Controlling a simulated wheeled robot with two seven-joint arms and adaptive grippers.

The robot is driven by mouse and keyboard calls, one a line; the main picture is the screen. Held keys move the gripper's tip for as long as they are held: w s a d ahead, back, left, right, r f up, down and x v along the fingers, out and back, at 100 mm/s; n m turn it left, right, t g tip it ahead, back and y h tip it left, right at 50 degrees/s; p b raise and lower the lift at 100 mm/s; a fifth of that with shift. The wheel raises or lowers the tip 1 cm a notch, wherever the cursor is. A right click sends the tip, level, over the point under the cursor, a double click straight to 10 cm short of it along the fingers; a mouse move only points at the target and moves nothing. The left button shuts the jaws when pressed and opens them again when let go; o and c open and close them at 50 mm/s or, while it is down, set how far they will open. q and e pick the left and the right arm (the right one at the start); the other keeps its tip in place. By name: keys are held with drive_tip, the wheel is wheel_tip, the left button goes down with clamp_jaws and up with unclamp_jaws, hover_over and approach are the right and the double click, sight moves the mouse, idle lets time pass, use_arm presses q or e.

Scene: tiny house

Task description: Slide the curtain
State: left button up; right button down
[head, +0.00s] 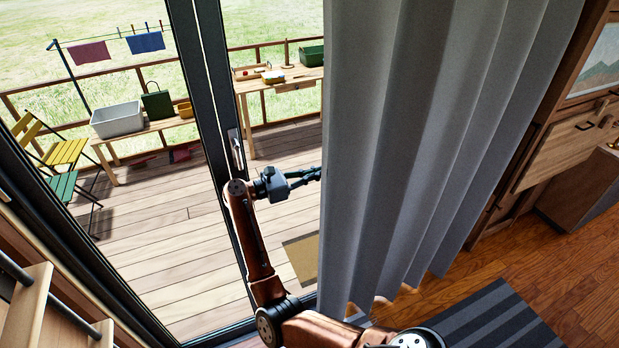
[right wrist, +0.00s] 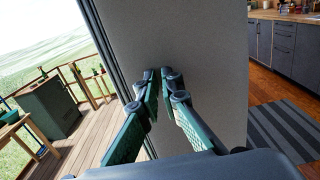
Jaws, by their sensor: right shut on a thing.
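The grey curtain (head: 420,130) hangs in tall folds over the right part of the glass door. Its left edge is near the middle of the head view. My right gripper (head: 317,173) reaches from below to this edge at about mid-height and is shut on it. In the right wrist view the curtain (right wrist: 207,50) is a flat grey sheet, and the fingertips of my right gripper (right wrist: 162,75) are close together against it. The fabric between the fingers is mostly hidden. My left gripper is not in view.
The dark-framed glass door (head: 215,90) with its handle (head: 236,150) is uncovered left of the curtain; a deck (head: 160,240) lies outside. A striped rug (head: 490,325) lies below right. Wooden cabinets (head: 565,140) stand on the right. Wooden rungs (head: 28,310) are at lower left.

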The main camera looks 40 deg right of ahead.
drive_tip(key=c, duration=2.6)
unclamp_jaws()
drive_tip(key=shift+a, duration=0.15)
drive_tip(key=o, duration=0.5)
drive_tip(key=v, duration=1.2)
drive_tip(key=shift+w, duration=0.1)
